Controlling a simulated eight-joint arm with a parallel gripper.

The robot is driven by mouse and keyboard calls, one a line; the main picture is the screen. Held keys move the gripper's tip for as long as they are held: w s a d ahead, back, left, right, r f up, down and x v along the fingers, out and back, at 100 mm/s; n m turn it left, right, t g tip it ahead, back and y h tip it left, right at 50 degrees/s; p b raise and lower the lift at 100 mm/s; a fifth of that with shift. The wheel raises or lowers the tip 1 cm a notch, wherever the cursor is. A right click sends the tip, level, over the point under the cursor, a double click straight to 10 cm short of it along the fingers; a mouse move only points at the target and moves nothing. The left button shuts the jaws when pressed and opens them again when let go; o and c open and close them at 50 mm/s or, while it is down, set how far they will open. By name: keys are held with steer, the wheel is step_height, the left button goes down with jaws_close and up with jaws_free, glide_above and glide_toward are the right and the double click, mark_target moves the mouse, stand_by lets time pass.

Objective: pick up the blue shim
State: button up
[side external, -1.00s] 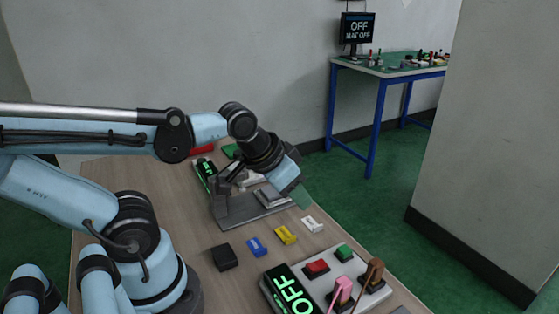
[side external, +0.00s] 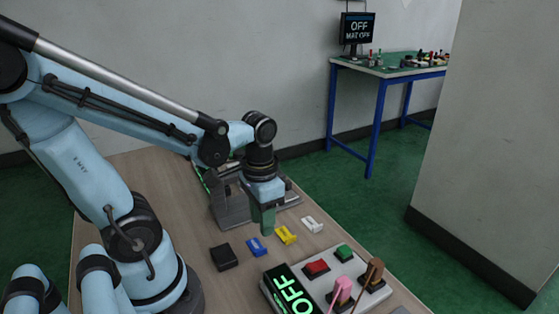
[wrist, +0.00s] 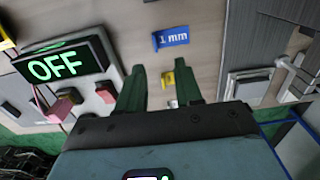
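The blue shim (side external: 257,246) lies flat on the wooden table between a black block and the yellow shim. In the wrist view the blue shim (wrist: 171,38), marked "1 mm", lies beyond my fingertips. My gripper (side external: 266,228) points down above the table, just behind the blue shim in the side view. In the wrist view its two green fingers (wrist: 159,67) stand apart with nothing held between them. The yellow shim (side external: 286,235) shows between the fingers in the wrist view (wrist: 168,79).
A white shim (side external: 312,224) lies right of the yellow one, the black block (side external: 224,257) to the left. A control panel (side external: 322,267) with buttons, levers and an OFF display (side external: 288,290) stands in front. A grey fixture (side external: 232,210) stands behind.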

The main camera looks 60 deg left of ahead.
mark_target(263, 249)
steer(key=shift+f, duration=0.9)
steer(key=shift+s+d+f, duration=0.15)
steer(key=shift+d+f, duration=0.05)
steer(key=shift+f, duration=0.55)
steer(key=shift+s+d+f, duration=0.1)
steer(key=shift+d+f, duration=0.05)
steer(key=shift+f, duration=1.65)
jaws_close()
